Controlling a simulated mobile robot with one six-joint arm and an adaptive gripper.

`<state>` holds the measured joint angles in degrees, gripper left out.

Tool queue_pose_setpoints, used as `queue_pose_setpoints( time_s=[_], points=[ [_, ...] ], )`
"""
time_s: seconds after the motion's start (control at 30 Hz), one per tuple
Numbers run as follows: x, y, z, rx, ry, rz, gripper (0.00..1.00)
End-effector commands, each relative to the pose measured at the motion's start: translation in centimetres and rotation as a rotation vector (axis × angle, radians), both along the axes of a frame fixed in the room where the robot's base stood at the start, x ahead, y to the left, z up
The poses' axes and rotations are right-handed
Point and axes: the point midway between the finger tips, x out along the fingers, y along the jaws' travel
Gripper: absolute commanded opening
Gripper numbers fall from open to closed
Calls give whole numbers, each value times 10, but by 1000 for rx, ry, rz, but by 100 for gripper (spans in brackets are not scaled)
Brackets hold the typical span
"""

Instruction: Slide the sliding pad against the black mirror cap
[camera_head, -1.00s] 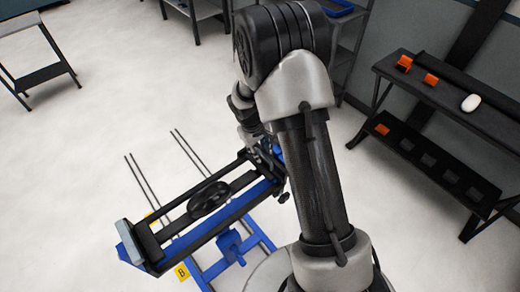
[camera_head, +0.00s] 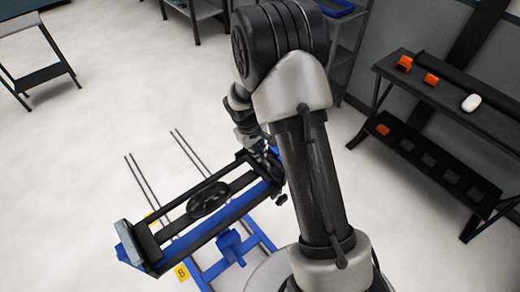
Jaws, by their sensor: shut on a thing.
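The black mirror cap (camera_head: 208,199) is a dark oval shape lying in the middle of the blue-framed fixture (camera_head: 222,213), between its dark rails. A pale grey-blue pad (camera_head: 127,240) stands at the fixture's left end, apart from the cap. My gripper (camera_head: 270,158) is at the fixture's right end, up and to the right of the cap and clear of it. It is shut on a part there, seemingly the sliding pad, which is mostly hidden behind the gripper and my arm. The fingertips are small and partly hidden.
A dark bench (camera_head: 455,105) at the right holds orange pieces and a white piece (camera_head: 470,102); its lower shelf has several dark holders. A small table (camera_head: 38,77) stands at the far left. A yellow "B" marker (camera_head: 182,273) is below the fixture. Open floor lies left.

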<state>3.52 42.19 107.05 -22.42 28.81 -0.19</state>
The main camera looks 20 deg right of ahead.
Motion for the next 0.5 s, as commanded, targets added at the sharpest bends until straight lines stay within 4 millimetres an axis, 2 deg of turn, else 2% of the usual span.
queue_pose_setpoints(
  time_s=[0.3, 0.4, 0.5],
  points=[
    [-24, 90, -2, 1, -2, 9, 0],
    [-31, 112, -2, 1, -2, 8, 0],
    [-36, 126, -1, 2, -2, 5, 0]
  ],
)
